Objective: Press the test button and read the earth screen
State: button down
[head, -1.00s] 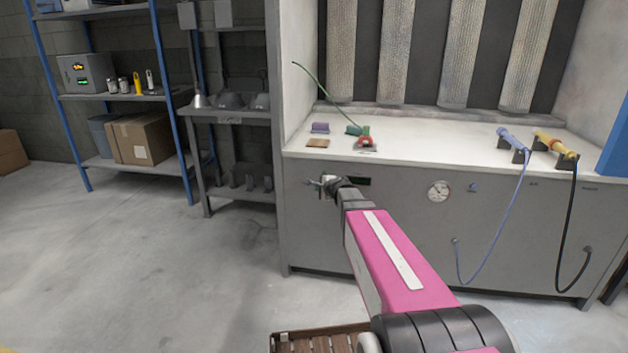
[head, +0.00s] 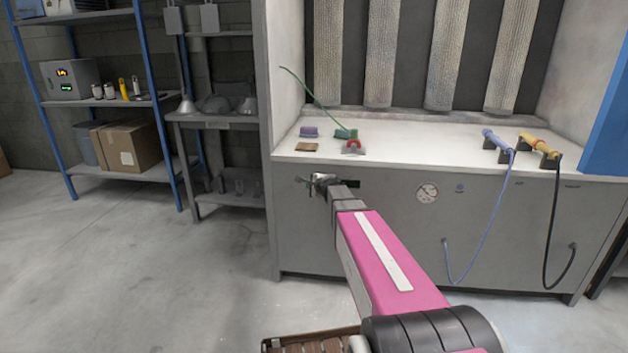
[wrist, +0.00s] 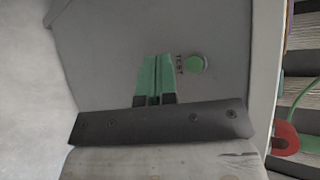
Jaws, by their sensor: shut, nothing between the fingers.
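In the head view my gripper (head: 318,181) is in front of the left part of the cabinet front (head: 390,235) and hides the button. A small dark screen (head: 352,183), probably the earth screen, shows just right of my gripper; its text is too small to read.
On the white worktop (head: 400,148) are a purple block (head: 309,132), a brown pad (head: 307,147) and a red-and-green clamp (head: 353,147). Blue (head: 497,142) and yellow (head: 538,146) handles with hanging cables are at the right. Shelving stands left; the floor before it is clear.

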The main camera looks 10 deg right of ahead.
jog(key=shift+w+d, duration=0.25)
jog(key=shift+w, duration=0.5)
jog(key=shift+w+d, duration=0.2)
jog(key=shift+w, duration=0.5)
jog(key=shift+w+d, duration=0.25)
jog(key=shift+w, duration=0.5)
jog(key=shift+w, duration=0.1)
jog(key=shift+w+d, duration=0.1)
jog(key=shift+w, duration=0.2)
jog(key=shift+w+d, duration=0.15)
jog(key=shift+w, duration=0.25)
dwell(0.9)
jog(key=shift+s, duration=0.1)
jog(key=shift+s+a, duration=0.25)
jog(key=shift+s, duration=0.45)
jog(key=s, duration=0.1)
jog(key=s+a, duration=0.1)
jog(key=s, duration=0.2)
jog(key=shift+s+a, duration=0.3)
jog(key=shift+s, duration=0.1)
